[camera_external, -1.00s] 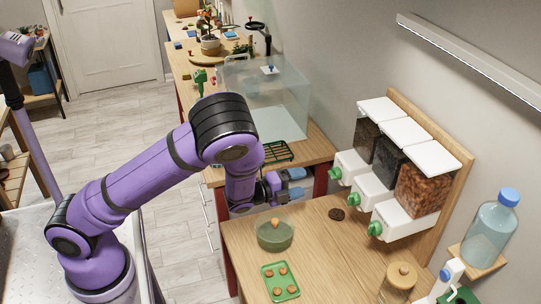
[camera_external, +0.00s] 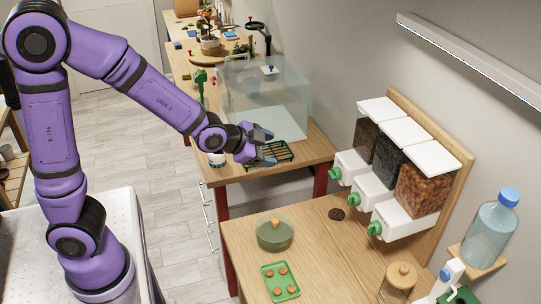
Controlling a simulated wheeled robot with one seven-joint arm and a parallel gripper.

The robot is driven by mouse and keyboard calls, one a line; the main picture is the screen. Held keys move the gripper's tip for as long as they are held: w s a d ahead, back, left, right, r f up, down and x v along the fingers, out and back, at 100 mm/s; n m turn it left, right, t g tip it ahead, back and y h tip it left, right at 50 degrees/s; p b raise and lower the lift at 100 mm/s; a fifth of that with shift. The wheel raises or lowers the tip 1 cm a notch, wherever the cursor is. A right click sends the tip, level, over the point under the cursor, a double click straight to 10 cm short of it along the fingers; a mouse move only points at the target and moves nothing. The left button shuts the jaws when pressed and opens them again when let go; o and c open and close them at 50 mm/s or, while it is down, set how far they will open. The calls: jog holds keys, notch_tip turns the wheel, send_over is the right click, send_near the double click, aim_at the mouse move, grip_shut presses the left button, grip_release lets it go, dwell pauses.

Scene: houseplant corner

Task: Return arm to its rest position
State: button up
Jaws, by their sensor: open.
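My purple arm is raised and bent high at the left, with its forearm sloping down to the right. My gripper (camera_external: 268,146) is open and empty.
A clear glass tank (camera_external: 275,105) stands behind my gripper. Wall dispensers (camera_external: 395,180) are at right. The floor (camera_external: 160,140) is clear.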

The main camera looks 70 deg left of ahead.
jog(key=s+d+r+n+g, duration=0.1)
jog(key=s+d+r+g, duration=0.1)
jog(key=s, duration=0.8)
jog(key=s+d+r+n+g+h, duration=0.1)
jog(key=s+r, duration=0.3)
jog(key=s, duration=0.6)
jog(key=s+d+r+n+g, duration=0.2)
jog(key=s+r+n+g, duration=0.1)
jog(key=s, duration=0.7)
jog(key=shift+d+r, duration=0.35)
jog(key=shift+r, duration=0.25)
dwell(0.4)
